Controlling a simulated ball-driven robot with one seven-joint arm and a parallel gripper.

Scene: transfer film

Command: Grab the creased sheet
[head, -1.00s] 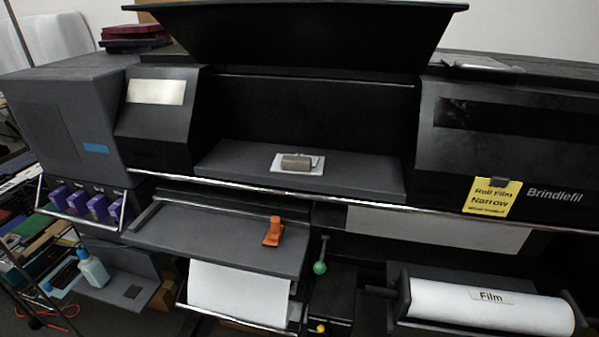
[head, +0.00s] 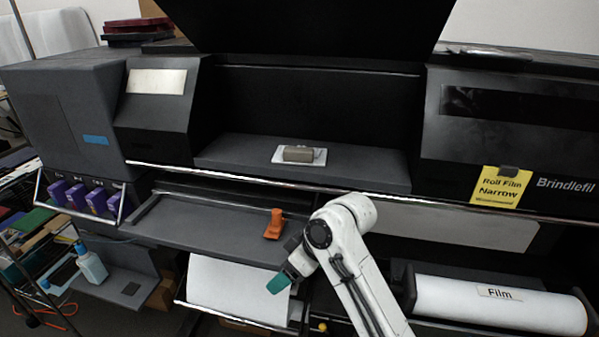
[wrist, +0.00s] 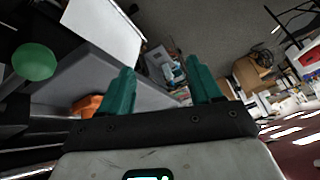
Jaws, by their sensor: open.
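A white sheet (head: 238,288) hangs at the lower front of the machine, below the grey shelf, in the head view. No crease can be made out on it. In the wrist view a white sheet (wrist: 105,26) shows at the upper left, beyond the fingers. My gripper (head: 283,282) is at the right edge of the sheet in the head view, in front of it. In the wrist view its two green fingers (wrist: 155,88) stand wide apart with nothing between them. Whether a finger touches the sheet cannot be told.
An orange clamp-like piece (head: 274,224) stands on the grey shelf (head: 205,222) above the sheet. A green knob (wrist: 34,62) is left of the fingers in the wrist view. A film roll (head: 500,303) lies at right. A metal bar (head: 236,316) crosses the sheet's lower edge.

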